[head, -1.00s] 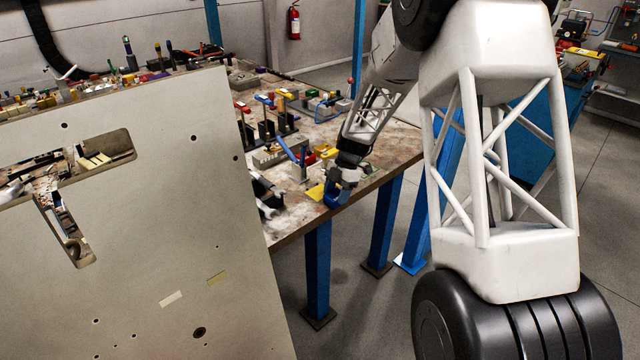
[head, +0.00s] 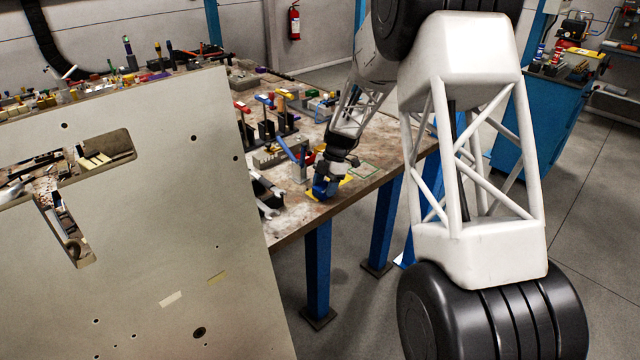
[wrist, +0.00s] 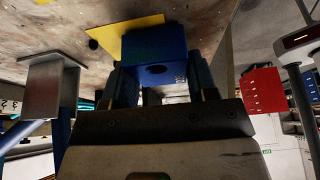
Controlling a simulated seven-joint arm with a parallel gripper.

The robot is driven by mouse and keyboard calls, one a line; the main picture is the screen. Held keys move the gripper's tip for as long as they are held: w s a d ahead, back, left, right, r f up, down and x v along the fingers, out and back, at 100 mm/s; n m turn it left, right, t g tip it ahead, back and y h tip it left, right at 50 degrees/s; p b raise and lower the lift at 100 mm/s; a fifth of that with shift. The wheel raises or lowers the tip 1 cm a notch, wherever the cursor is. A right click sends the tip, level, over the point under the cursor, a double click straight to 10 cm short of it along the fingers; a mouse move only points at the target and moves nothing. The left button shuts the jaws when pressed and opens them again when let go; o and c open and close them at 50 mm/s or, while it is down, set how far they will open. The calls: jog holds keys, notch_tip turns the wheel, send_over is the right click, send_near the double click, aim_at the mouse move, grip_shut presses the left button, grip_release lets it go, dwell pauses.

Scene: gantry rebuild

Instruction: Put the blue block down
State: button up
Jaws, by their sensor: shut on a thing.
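The blue block (wrist: 155,50) is between the fingers of my gripper (wrist: 158,85) in the wrist view, and the jaws are shut on it. In the head view my gripper (head: 326,186) is low over the front right of the workbench (head: 285,222), with blue at its tip. Block and fingers are hard to tell apart there. I cannot tell whether the block touches the surface.
A red box-like thing (wrist: 262,90) is on the right. Clamps (head: 268,125) and tools crowd the bench behind. A large pale panel (head: 150,240) fills the left foreground.

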jog(key=shift+w+a, duration=0.75)
jog(key=shift+a, duration=0.05)
jog(key=shift+f, duration=0.15)
jog(key=o, duration=1.1)
jog(key=shift+o, duration=0.2)
jog(key=v, duration=1.2)
jog(key=shift+s, duration=0.1)
